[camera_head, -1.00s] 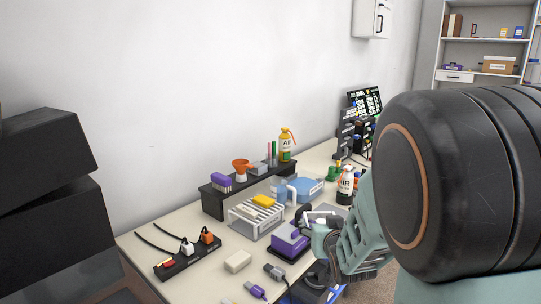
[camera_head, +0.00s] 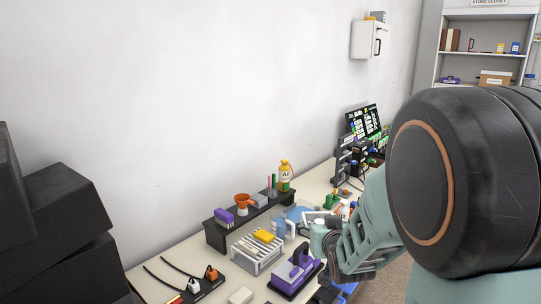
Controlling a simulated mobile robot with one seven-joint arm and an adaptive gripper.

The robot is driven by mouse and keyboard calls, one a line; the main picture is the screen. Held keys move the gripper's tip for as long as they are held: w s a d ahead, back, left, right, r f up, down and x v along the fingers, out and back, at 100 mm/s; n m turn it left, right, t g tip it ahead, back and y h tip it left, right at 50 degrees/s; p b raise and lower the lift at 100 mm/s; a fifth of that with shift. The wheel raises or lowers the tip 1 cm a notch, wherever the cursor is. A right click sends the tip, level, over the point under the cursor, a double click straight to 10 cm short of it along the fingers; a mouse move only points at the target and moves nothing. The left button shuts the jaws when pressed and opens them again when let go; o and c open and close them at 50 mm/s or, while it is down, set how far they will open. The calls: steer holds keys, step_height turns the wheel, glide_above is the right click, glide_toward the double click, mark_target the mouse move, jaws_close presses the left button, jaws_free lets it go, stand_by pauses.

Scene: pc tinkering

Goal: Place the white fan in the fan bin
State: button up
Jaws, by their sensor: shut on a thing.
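My gripper (camera_head: 331,262) is at the lower right, over the front part of the workbench, partly hidden by my own arm. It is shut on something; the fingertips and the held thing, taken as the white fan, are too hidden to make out. A blue edge (camera_head: 346,288) shows below my gripper at the bottom of the picture; I cannot tell whether it belongs to the fan bin. No fan bin can be clearly identified.
A purple-and-black device (camera_head: 295,272) stands just left of my gripper. A white rack (camera_head: 258,254) with a yellow item is behind it. A black riser (camera_head: 222,238) holds an orange funnel (camera_head: 244,200) and a yellow bottle (camera_head: 285,176). A monitor (camera_head: 363,121) stands farther back.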

step_height(320, 180, up, 8)
steer(key=p, duration=0.6)
